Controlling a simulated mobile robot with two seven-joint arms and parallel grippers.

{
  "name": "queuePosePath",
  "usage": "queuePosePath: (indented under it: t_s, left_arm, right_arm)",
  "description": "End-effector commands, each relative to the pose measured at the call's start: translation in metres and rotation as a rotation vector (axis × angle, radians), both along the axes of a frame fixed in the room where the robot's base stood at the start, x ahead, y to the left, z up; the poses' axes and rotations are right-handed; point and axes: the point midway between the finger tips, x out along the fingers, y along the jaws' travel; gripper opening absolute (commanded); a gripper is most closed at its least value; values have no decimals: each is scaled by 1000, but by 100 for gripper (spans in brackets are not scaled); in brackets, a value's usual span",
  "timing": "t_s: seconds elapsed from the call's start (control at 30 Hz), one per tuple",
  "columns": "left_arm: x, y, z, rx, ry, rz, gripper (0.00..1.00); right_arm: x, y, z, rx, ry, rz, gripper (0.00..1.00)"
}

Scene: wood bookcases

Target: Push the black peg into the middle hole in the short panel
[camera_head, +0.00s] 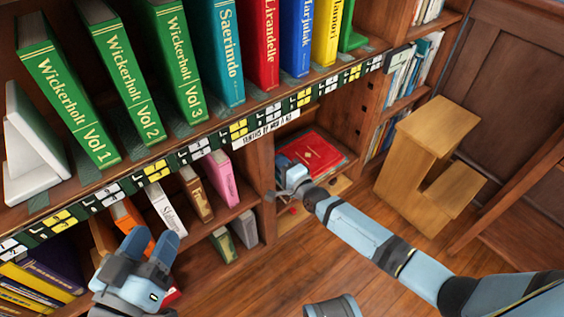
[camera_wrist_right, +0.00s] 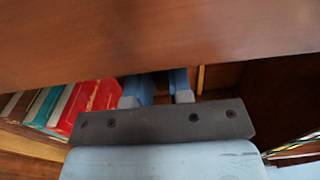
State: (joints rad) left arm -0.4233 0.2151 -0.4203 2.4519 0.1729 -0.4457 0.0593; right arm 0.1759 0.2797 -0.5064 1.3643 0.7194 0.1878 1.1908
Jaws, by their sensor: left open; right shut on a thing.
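Several small dark square marks that look like holes (camera_head: 363,110) run down the wooden upright panel (camera_head: 345,105) right of the red book. I cannot tell for sure whether one holds a peg. I cannot make out the black peg in either view. My right gripper (camera_head: 284,184) is at the front of the lower shelf, by the upright left of the red book. Its two blue fingers also show in the right wrist view (camera_wrist_right: 164,88), partly hidden behind a wooden edge. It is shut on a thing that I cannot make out. My left gripper (camera_head: 160,248) is open and empty at the lower left.
A red book (camera_head: 311,152) lies flat on the shelf behind my right gripper. Green volumes (camera_head: 70,95) and other books stand on the shelf above, over a strip of labels (camera_head: 160,172). A wooden step stool (camera_head: 412,165) stands at the right. Wood floor (camera_head: 260,280) lies below.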

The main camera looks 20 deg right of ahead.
Motion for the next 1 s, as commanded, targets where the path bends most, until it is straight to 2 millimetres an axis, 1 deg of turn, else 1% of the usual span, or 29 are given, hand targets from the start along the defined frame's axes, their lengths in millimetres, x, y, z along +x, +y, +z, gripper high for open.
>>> queuePosePath:
  t_s: [0.77,0.8,0.87,0.9,0.93,1.0]
  left_arm:
    - [0,0,7,0,0,0,50]
    - [0,0,7,0,0,0,50]
    - [0,0,7,0,0,0,50]
    - [0,0,7,0,0,0,50]
    - [0,0,7,0,0,0,50]
    - [0,0,7,0,0,0,50]
  right_arm:
    - [-7,19,1,1,-1,0,0]
    - [-7,19,0,1,-1,0,25]
    - [-7,19,0,1,-1,1,38]
    - [-7,19,0,1,-1,1,48]
    - [-7,19,0,1,-1,1,50]
    - [-7,20,0,1,-1,1,50]
